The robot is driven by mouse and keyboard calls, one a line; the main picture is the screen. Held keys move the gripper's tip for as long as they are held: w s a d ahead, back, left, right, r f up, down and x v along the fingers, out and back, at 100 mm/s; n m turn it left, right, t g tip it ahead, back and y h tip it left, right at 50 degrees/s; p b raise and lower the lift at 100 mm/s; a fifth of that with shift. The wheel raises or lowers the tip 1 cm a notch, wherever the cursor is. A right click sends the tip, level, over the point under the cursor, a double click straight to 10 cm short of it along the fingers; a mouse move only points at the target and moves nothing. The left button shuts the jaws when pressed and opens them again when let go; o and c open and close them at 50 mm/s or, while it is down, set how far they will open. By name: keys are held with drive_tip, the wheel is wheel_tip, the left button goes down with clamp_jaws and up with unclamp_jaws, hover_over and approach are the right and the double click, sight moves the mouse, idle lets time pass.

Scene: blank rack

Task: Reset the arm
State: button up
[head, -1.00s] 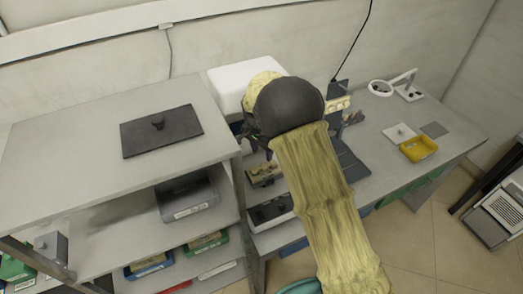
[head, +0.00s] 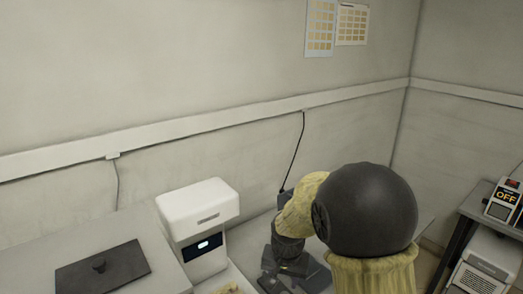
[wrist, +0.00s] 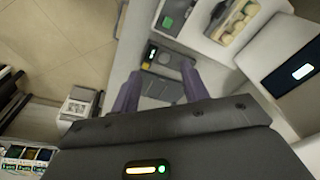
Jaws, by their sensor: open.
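My arm shows in the head view as a yellow sleeve and a large dark rounded joint (head: 365,212), standing over the bench at the lower right. Beyond the fingers a grey device with an orange button (wrist: 148,66) lies below on the bench, apart from the fingers.
A white machine with a lit screen (head: 198,215) stands left of my arm; a dark lidded plate (head: 103,268) lies on the rack top at lower left. A tray of round pale pieces (wrist: 234,20) shows in the wrist view. An "OFF" box (head: 504,200) stands far right.

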drive_tip(key=s+d+r+n, duration=0.1)
drive_tip(key=s+d, duration=0.4)
drive_tip(key=s, duration=0.2)
drive_tip(key=s+d+r+n, duration=0.1)
drive_tip(key=s+d, duration=0.3)
drive_tip(key=s, duration=0.3)
drive_tip(key=shift+d+n+t, duration=0.35)
drive_tip(key=shift+n+t, duration=0.05)
drive_tip(key=shift+s+r, duration=0.1)
idle(1.0)
